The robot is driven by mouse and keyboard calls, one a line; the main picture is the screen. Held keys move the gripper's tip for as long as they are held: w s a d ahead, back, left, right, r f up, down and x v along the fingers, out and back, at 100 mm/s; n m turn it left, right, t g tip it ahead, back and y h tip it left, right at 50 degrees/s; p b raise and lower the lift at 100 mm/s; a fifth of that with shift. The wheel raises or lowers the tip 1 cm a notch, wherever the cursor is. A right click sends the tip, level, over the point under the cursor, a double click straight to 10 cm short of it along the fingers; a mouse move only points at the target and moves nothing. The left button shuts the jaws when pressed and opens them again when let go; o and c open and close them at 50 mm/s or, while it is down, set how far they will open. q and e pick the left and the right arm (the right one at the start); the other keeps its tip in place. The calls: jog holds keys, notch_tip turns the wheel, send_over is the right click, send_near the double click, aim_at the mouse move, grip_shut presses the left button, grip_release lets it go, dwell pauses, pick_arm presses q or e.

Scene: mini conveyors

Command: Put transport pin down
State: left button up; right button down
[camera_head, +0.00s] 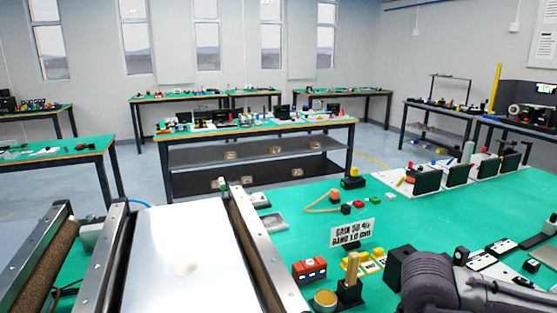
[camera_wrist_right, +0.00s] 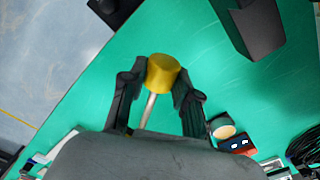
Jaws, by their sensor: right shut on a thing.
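The transport pin shows in the right wrist view with a yellow cylindrical head (camera_wrist_right: 162,72) and a thin pale shaft (camera_wrist_right: 148,110). My right gripper (camera_wrist_right: 159,82) is shut on it, with one dark finger on each side of the yellow head. The pin appears tilted in that view, with green tabletop behind it. I cannot tell its height above the table. In the head view my right arm comes in at the lower right, and I cannot make out the held pin there. My left gripper is in neither view.
The green tabletop (camera_head: 292,222) holds a red block (camera_head: 310,268), a gold-topped round part (camera_head: 325,299), an upright tan peg (camera_head: 352,268), yellow parts (camera_head: 372,262) and a printed sign (camera_head: 352,233). A white conveyor (camera_head: 185,255) lies left. Open green surface shows beyond the sign.

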jog(key=n, duration=0.1)
jog(key=s+n, duration=0.1)
jog(key=n, duration=0.1)
jog(key=a+n, duration=0.1)
jog(key=shift+s, duration=0.35)
jog(key=n, duration=0.1)
jog(key=s+n, duration=0.1)
jog(key=n, duration=0.1)
jog(key=shift+a+f+n+p, duration=0.1)
jog(key=shift+a+n+p, duration=0.1)
jog(key=shift+n+p, duration=0.15)
jog(key=shift+w+d+m, duration=0.2)
jog(key=shift+w+m, duration=0.2)
jog(key=shift+m, duration=0.75)
jog(key=w+d+m+b, duration=0.1)
jog(key=w+d+m, duration=0.1)
jog(key=m, duration=0.8)
jog(key=w+d+r+m+b, duration=0.1)
jog(key=w+m, duration=0.3)
jog(key=m, duration=0.6)
jog(key=shift+w+d+b, duration=0.4)
jog(key=shift+d+b, duration=0.05)
jog(key=shift+b, duration=0.15)
jog(key=shift+a, duration=0.1)
